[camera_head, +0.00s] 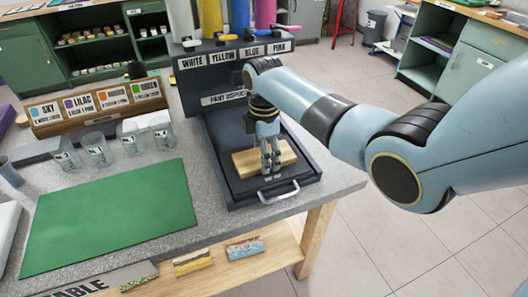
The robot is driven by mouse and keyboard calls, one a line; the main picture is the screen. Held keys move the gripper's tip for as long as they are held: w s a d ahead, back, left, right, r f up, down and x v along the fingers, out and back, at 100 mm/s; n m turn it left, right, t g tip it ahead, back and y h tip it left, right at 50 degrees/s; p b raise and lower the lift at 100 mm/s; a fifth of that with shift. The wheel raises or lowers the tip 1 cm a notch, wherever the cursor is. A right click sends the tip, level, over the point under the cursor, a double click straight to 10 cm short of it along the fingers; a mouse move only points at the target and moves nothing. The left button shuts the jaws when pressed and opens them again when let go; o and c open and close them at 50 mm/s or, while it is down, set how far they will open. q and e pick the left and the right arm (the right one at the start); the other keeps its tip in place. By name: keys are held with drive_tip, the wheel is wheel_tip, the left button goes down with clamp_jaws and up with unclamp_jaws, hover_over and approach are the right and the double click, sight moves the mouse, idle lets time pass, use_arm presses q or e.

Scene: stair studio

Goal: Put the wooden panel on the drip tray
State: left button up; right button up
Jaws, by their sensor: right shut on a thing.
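The wooden panel (244,164) is a light brown block at the drip tray of the dark paint dispenser. My right gripper (271,168) comes down over it from above and is shut on it. The drip tray (232,188) is dark with a raised rim and a pale handle at its front. The panel lies within the tray's outline; whether it touches the tray's floor I cannot tell. My left gripper is not in view.
A green mat (110,215) covers the table's left part. Clear cups (132,138) stand behind it, near a wooden rack with colour cards (95,105). Paint cylinders (240,16) stand above the dispenser. Small painted pieces (192,262) lie on the lower shelf.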

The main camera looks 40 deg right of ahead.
drive_tip(key=o, duration=1.2)
drive_tip(key=shift+r, duration=0.5)
wheel_tip(320, 180, up, 11)
drive_tip(key=shift+r+p, duration=0.15)
drive_tip(key=shift+p, duration=0.15)
